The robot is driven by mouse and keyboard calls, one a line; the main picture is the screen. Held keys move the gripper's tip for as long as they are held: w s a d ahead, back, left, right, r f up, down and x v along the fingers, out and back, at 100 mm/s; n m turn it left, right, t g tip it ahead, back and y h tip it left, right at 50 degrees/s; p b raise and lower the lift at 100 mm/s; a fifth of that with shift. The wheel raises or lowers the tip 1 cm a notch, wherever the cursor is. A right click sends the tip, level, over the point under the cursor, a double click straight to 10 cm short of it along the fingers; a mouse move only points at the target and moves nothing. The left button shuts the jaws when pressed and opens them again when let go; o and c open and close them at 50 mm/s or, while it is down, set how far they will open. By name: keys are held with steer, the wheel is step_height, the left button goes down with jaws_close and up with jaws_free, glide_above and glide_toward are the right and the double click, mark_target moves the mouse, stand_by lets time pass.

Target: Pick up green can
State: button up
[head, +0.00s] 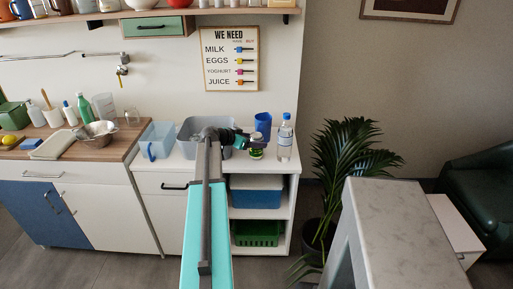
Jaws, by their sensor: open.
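A small can (256,153) with green and pale parts stands on the white counter (277,167), between the grey tub and a clear bottle. Its upper part is hidden by my gripper. My gripper (255,141) is open, at the end of my arm, which reaches forward over the counter. It points right and is right at the top of the can in the picture. I cannot tell whether the fingers are around the can or only in front of it.
A blue cup (263,124) stands just behind the can. A clear water bottle (285,138) is close on the right. A grey tub (190,136) and a light blue container (160,139) stand to the left. A marble-topped block (405,225) is at front right.

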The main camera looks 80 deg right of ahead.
mark_target(258, 134)
steer(key=shift+s+d+f, duration=0.1)
steer(key=shift+s+d, duration=0.05)
stand_by(0.4)
steer(key=c, duration=1.4)
steer(key=shift+r+b, duration=0.6)
steer(key=shift+r, duration=1.2)
steer(key=a+b, duration=0.1)
steer(key=a, duration=0.4)
steer(key=w+a+r+b, duration=0.1)
steer(key=a, duration=0.4)
steer(key=w+a+b, duration=0.1)
steer(key=a, duration=0.5)
steer(key=shift+r, duration=0.25)
